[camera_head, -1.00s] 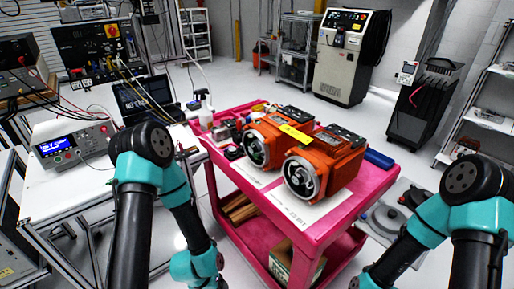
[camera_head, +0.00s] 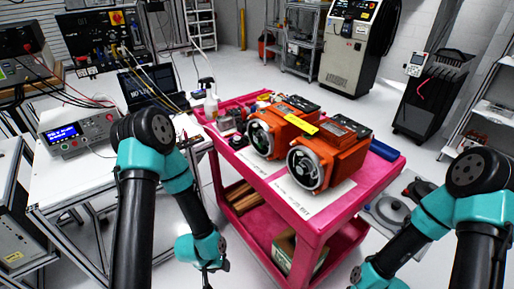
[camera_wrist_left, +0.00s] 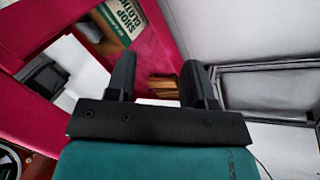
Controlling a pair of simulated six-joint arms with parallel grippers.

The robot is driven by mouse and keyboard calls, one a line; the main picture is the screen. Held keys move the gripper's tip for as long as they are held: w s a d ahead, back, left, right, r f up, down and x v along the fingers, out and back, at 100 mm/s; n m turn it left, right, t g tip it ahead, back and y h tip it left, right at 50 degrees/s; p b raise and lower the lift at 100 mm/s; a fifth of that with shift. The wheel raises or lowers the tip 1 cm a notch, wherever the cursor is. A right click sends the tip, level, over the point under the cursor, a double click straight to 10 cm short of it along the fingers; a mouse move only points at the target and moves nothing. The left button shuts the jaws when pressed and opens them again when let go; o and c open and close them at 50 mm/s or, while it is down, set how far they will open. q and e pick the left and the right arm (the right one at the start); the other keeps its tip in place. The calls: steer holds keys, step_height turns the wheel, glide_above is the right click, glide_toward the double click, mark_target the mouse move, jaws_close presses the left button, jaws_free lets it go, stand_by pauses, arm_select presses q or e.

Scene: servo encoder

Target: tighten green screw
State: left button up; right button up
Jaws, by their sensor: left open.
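Two orange servo motors (camera_head: 325,155) and (camera_head: 281,127) lie side by side on the pink cart (camera_head: 308,228), their round silver faces toward me. I cannot make out a green screw in any view. My left gripper (camera_wrist_left: 158,78) is open and empty in the left wrist view. It hangs low to the left of the cart, with the cart's lower shelf beyond it.
The cart also carries a spray bottle (camera_head: 209,99), a blue cylinder (camera_head: 384,150) and small parts. A box (camera_head: 293,252) sits on its lower shelf. A white bench (camera_head: 80,180) with a power supply (camera_head: 80,131) stands at the left.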

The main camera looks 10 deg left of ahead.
mark_target(259, 146)
arm_select(q)
steer(key=w+a+r+t+h, duration=0.1)
steer(key=w+a+r+t, duration=0.2)
steer(key=w, duration=0.6)
steer(key=w+a+r+t+h, duration=0.1)
steer(key=w+r+t, duration=0.35)
steer(key=w, duration=0.35)
steer(key=w+a+r+t+h, duration=0.1)
steer(key=w+r+t+h, duration=0.1)
steer(key=r, duration=0.7)
steer(key=w+a+r+t+h, duration=0.1)
steer(key=w+r+t+h, duration=0.1)
steer(key=w+r, duration=0.4)
step_height(259, 146, up, 3)
steer(key=shift+w+a+f+m+h, duration=0.15)
steer(key=shift+w+a+m+h, duration=0.25)
steer(key=shift+h, duration=0.5)
steer(key=x, duration=1.7)
steer(key=shift+w+d, duration=0.15)
steer(key=shift+w, duration=0.05)
steer(key=shift+c, duration=0.4)
